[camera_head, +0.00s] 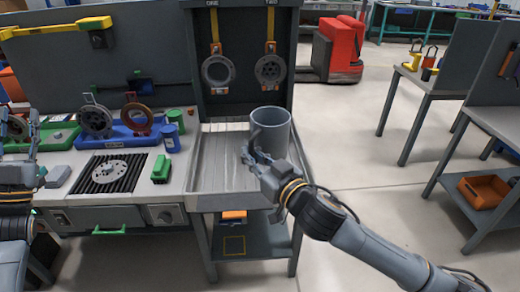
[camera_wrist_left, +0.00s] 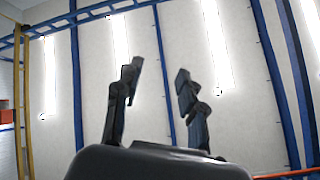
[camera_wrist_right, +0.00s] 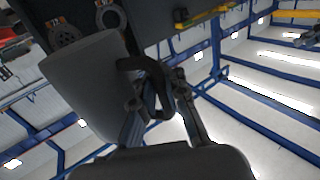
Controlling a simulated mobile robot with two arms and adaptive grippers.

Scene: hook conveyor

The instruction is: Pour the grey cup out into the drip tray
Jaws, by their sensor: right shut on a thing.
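The grey cup (camera_head: 271,135) is upright above the right part of the grey drip tray (camera_head: 200,187), its open top showing; its contents are not visible. My right gripper (camera_head: 256,158) is at the cup's near left side, shut on its handle. The right wrist view shows the cup (camera_wrist_right: 90,82) and its dark handle (camera_wrist_right: 160,85) between the fingers (camera_wrist_right: 158,95). I cannot tell whether the cup touches the tray. My left gripper (camera_head: 33,135) is at the far left edge; the left wrist view shows its fingers (camera_wrist_left: 158,85) apart and empty.
Left of the tray, the bench holds a black grate with a metal disc (camera_head: 106,172), a green block (camera_head: 161,169), a blue jar (camera_head: 170,138) and a blue holder (camera_head: 125,139) with round parts. A dark panel with two hanging rings (camera_head: 218,71) stands behind.

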